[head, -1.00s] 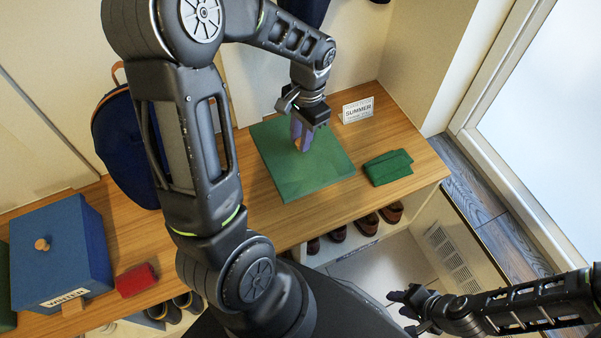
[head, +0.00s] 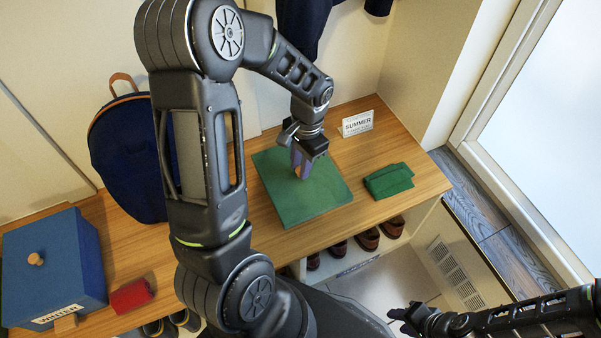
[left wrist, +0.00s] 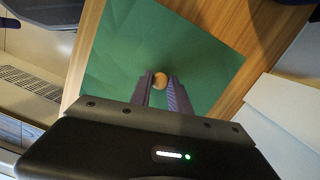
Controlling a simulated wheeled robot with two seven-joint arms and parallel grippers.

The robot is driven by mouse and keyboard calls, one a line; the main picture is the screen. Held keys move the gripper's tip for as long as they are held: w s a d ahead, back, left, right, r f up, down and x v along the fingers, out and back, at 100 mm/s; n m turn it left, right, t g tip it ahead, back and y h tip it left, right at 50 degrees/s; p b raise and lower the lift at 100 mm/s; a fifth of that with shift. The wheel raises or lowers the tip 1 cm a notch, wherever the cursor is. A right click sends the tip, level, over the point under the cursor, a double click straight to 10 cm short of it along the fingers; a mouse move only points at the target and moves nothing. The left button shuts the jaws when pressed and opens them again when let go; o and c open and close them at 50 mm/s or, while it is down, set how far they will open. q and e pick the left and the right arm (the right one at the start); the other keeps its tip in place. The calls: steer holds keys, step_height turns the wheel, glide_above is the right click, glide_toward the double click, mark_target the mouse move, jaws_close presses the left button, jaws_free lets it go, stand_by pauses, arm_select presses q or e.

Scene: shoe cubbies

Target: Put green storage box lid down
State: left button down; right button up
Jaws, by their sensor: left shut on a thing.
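The green storage box lid (head: 312,201) is a flat square panel that looks to lie on the wooden bench top; whether it touches the wood all round I cannot tell. It fills much of the left wrist view (left wrist: 208,62). Its round wooden knob (left wrist: 160,80) sits between the fingers of my left gripper (left wrist: 161,84). My left gripper, also in the head view (head: 301,172), is shut on the knob from above. My right gripper (head: 399,318) is at the lower right, in front of the bench and away from the lid; its jaw gap is not clear.
On the bench (head: 411,156), a folded green cloth (head: 389,180) lies right of the lid, with a SUMMER sign (head: 357,123) behind. A blue box (head: 55,264), a red cloth (head: 131,296) and a dark blue backpack (head: 128,160) are at left. Shoes (head: 367,239) stand in cubbies below.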

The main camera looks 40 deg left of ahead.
arm_select(q)
steer(key=shift+f+b, duration=0.45)
steer(key=shift+f, duration=1.4)
steer(key=shift+f, duration=0.15)
steer(key=c, duration=1.2)
jaws_free()
steer(key=shift+c, duration=0.2)
step_height(320, 180, up, 12)
steer(key=w+p, duration=0.1)
steer(key=p, duration=0.2)
steer(key=shift+w+d, duration=0.2)
